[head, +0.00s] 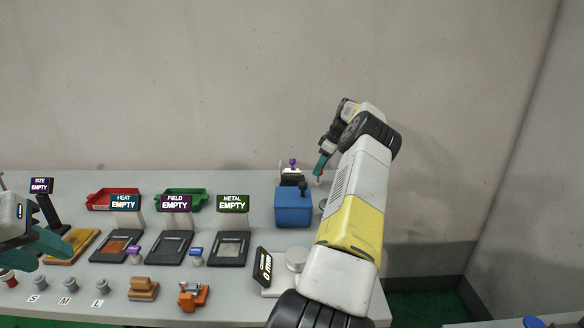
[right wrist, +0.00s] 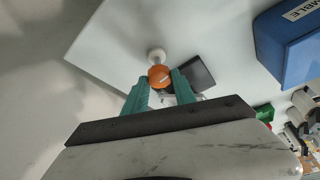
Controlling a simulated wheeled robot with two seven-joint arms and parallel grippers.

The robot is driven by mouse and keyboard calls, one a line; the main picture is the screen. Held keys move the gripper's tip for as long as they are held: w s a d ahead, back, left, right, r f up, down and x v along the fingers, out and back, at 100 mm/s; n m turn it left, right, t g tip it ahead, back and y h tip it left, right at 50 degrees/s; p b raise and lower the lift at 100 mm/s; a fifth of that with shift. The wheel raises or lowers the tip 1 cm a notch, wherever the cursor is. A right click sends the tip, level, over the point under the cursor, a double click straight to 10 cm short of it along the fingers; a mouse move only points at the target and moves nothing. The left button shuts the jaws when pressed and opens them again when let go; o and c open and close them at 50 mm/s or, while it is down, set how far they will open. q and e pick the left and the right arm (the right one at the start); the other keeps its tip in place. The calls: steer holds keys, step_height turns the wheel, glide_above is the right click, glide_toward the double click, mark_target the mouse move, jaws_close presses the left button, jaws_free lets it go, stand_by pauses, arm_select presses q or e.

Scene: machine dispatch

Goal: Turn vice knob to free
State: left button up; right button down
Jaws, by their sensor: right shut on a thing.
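In the right wrist view, an orange round knob (right wrist: 159,76) with a white mark sits between the teal fingertips of my right gripper (right wrist: 160,85), which is shut on it. A dark block (right wrist: 195,74) and pale parts show just beside and under the knob; the rest of the vice is hidden by the fingers. In the head view my right gripper (head: 319,167) reaches down at the back right of the table, and I cannot make out the knob there. My left gripper (head: 32,250) is at the left edge, fingers apart and empty.
A blue bin (head: 293,210) stands just left of my right gripper; it also shows in the right wrist view (right wrist: 292,45). A scale (head: 294,262) is in front. Several label displays, a red tray (head: 100,200) and a green tray (head: 180,199) fill the table's left and middle.

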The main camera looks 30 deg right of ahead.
steer(key=shift+d+n+g, duration=0.1)
steer(key=shift+n+g, duration=0.2)
steer(key=shift+n, duration=0.5)
steer(key=shift+n+y, duration=0.3)
steer(key=shift+n, duration=0.2)
steer(key=c, duration=1)
jaws_free()
